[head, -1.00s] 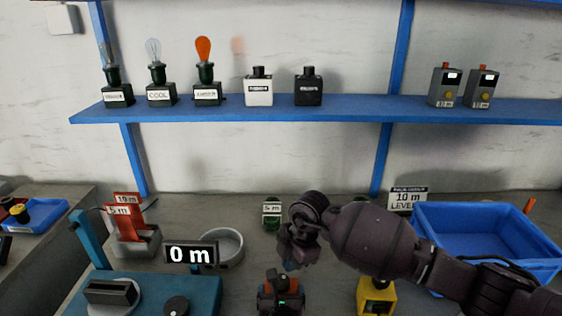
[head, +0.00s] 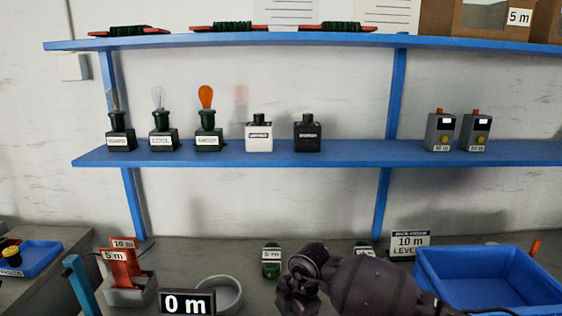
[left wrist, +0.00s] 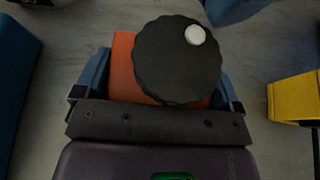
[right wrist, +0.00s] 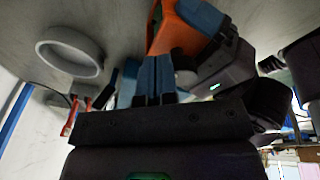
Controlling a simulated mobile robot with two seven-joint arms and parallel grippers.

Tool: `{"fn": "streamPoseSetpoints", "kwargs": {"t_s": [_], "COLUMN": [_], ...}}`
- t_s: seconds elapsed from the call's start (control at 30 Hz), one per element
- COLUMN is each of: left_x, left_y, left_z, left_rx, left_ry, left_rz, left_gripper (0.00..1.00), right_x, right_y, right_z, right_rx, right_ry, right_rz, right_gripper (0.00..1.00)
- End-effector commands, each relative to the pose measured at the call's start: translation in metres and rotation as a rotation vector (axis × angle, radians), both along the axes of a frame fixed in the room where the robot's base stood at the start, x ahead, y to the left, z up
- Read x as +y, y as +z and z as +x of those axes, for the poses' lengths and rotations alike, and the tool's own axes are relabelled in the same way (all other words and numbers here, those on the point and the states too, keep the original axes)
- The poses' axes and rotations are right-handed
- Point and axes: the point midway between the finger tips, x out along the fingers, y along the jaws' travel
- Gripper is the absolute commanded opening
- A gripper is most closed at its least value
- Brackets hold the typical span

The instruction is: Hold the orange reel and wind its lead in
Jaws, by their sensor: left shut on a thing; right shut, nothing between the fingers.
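The orange reel (left wrist: 124,70) sits between the blue fingers of my left gripper (left wrist: 160,78) in the left wrist view. A round black knob (left wrist: 175,65) with a white handle (left wrist: 195,35) is on its top and covers much of it. The reel also shows in the right wrist view (right wrist: 168,34), with my left gripper's blue fingers on it. My right gripper (right wrist: 155,62) is shut and empty, close beside the reel. In the head view my right gripper (head: 300,296) is low in the middle; the reel is out of that view. I cannot make out the lead.
A "0 m" display (head: 187,303) and a grey ring-shaped dish (head: 221,293) stand left of my right arm. A blue bin (head: 490,280) is at right. A yellow object (left wrist: 294,98) stands right of the reel. Shelves (head: 330,152) hold bulbs and boxes.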

Motion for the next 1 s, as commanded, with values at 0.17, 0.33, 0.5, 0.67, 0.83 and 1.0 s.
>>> {"fn": "streamPoseSetpoints", "kwargs": {"t_s": [0.17, 0.33, 0.5, 0.67, 0.83, 1.0], "left_x": [-0.001, -0.001, -0.001, 0.001, 0.002, 0.002], "left_y": [-0.007, -0.007, -0.007, -0.007, -0.007, -0.007], "left_z": [-0.004, -0.004, -0.003, -0.003, -0.002, -0.001], "left_rx": [0.01, 0.01, 0.01, 0.01, 0.01, 0.009], "left_ry": [-0.003, -0.003, -0.002, 0.001, 0.004, 0.004], "left_rz": [0.002, 0.002, 0.002, 0.0, 0.002, 0.003], "left_gripper": [0.63, 0.63, 0.63, 0.63, 0.63, 0.63], "right_x": [-0.004, -0.007, -0.01, -0.012, -0.015, -0.017], "right_y": [-0.014, -0.014, -0.015, -0.015, -0.015, -0.016], "right_z": [-0.005, -0.007, -0.011, -0.014, -0.017, -0.021], "right_rx": [0.017, 0.017, 0.019, 0.021, 0.022, 0.021], "right_ry": [-0.003, -0.003, -0.002, -0.001, -0.001, -0.001], "right_rz": [-0.012, -0.013, -0.014, -0.016, -0.016, -0.016], "right_gripper": [0.0, 0.0, 0.0, 0.0, 0.0, 0.0]}}
